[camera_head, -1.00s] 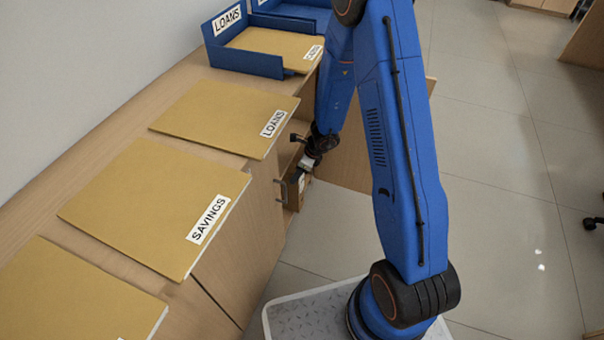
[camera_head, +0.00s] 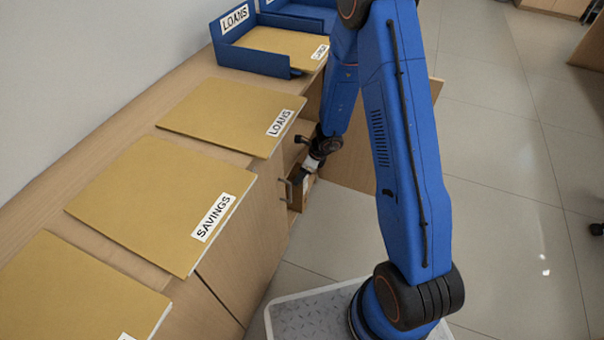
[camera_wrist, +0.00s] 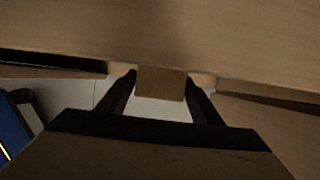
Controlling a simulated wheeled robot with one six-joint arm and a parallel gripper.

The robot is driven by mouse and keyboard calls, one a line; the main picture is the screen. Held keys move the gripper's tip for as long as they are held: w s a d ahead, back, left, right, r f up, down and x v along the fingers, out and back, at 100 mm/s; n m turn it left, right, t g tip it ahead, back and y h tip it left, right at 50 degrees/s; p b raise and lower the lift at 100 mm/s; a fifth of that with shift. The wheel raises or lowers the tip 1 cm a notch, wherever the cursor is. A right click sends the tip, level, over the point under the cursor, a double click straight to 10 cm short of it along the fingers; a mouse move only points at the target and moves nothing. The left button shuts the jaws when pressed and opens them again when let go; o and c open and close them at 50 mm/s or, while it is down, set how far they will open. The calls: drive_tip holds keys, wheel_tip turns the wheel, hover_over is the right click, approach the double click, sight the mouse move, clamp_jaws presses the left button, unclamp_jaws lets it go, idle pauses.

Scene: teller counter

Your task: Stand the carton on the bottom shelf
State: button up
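My gripper (camera_wrist: 161,85) reaches in at the front of the open cabinet under the counter. In the wrist view a small brown block, seemingly the carton (camera_wrist: 161,83), fills the gap between the two dark fingertips. In the head view my gripper (camera_head: 307,168) is small and partly shaded at the cabinet opening. The carton cannot be clearly told from the brown cabinet parts there. The bottom shelf is not clearly visible, and I cannot tell whether the carton touches it.
An open wooden door (camera_head: 352,172) stands right of my gripper. A closed cabinet door with a metal handle (camera_head: 287,190) is on its left. Above, the counter holds a LOANS folder (camera_head: 228,112), a SAVINGS folder (camera_head: 150,195) and a blue tray (camera_head: 250,62).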

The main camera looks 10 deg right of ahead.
drive_tip(key=shift+o, duration=0.9)
